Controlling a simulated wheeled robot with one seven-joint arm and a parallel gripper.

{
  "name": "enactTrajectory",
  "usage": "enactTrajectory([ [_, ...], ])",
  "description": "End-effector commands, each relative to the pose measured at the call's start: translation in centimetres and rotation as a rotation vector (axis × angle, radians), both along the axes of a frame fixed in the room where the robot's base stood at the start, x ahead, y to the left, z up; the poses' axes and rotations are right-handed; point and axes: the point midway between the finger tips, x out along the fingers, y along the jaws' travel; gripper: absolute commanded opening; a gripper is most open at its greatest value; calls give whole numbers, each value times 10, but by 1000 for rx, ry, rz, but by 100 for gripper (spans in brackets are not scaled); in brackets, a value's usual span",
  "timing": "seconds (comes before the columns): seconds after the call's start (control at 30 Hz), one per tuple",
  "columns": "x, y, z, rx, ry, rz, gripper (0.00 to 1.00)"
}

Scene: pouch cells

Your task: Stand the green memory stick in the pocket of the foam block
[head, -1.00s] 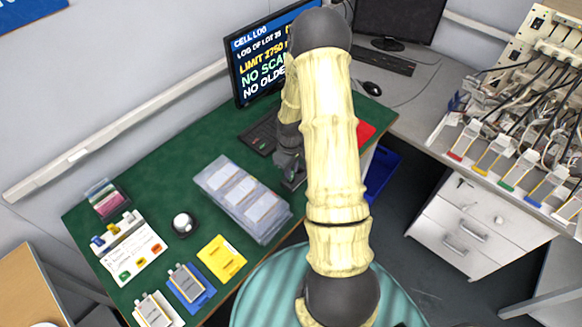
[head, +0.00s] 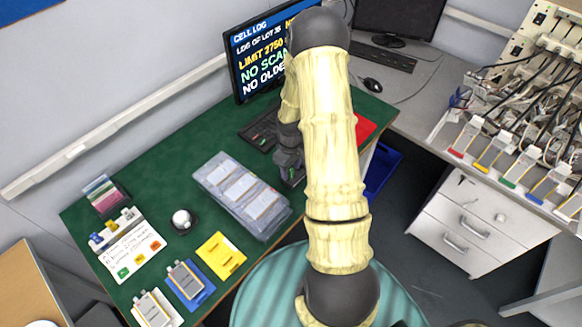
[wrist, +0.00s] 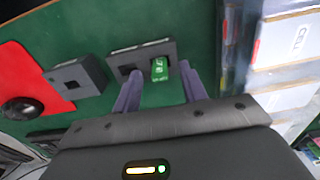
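In the wrist view a dark grey block (wrist: 141,54) with square openings lies on the green mat. The green memory stick (wrist: 160,69) shows at its right-hand opening; how deep it sits I cannot tell. My gripper (wrist: 161,74) is open, with one finger on each side of the stick and a visible gap to both. A second grey block (wrist: 73,77) with one dark opening lies to the left, partly over a red sheet. In the head view my gripper (head: 290,172) is small and partly hidden by my arm, beside the clear tray.
A clear tray with labelled cells (head: 241,196) lies close beside my gripper. A keyboard (head: 262,131) and a monitor (head: 262,55) stand behind. A red sheet (head: 364,128) is at the mat's right end. A round dark object (wrist: 22,110) lies on the red in the wrist view.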

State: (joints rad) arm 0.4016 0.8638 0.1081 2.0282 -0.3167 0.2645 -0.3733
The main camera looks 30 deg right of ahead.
Motion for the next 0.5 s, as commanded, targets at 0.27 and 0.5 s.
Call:
enactTrajectory([
  [0.27,1,0,6,0,-2,0,42],
  [0.5,1,-1,39,-1,-6,-1,42],
])
